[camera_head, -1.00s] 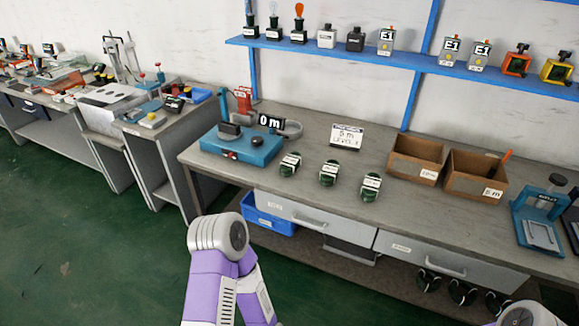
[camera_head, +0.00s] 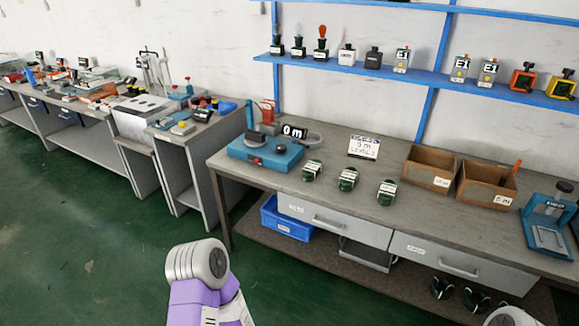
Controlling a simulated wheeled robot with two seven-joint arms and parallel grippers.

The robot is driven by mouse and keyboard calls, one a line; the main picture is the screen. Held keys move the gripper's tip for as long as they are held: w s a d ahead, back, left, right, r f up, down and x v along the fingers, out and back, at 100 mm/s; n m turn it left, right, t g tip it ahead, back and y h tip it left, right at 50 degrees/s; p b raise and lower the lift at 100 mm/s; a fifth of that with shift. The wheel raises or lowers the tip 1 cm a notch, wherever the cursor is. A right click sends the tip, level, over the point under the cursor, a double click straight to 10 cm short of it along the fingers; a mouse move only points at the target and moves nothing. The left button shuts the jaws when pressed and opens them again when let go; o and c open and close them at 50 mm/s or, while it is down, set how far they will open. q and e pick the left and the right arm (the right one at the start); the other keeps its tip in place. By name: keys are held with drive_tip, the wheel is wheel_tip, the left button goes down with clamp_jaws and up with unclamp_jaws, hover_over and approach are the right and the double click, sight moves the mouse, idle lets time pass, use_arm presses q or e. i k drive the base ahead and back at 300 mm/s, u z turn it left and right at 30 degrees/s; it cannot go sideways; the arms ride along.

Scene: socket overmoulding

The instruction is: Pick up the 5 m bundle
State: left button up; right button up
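Several dark green cable bundles with white labels are in view. Three lie in a row on the grey workbench: a left one (camera_head: 312,170), a middle one (camera_head: 347,179) and a right one (camera_head: 387,192). More dark bundles (camera_head: 441,287) sit on the lower shelf at the right. The bundle labels are too small to read. A white card (camera_head: 363,147) behind the row reads "5 m". At the bottom, parts of my purple and grey arms show, well short of the bench. Neither gripper is in view.
A blue device (camera_head: 265,153) with a "0 m" display stands left of the row. Two cardboard boxes (camera_head: 429,168) (camera_head: 487,184) stand right, one marked "5 m". A blue fixture (camera_head: 548,222) is at the far right. Drawers (camera_head: 335,220) front the bench. Green floor (camera_head: 110,250) is clear at left.

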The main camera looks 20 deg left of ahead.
sight(310, 171)
drive_tip(key=u, duration=0.8)
drive_tip(key=i, duration=1.5)
drive_tip(key=u, duration=0.25)
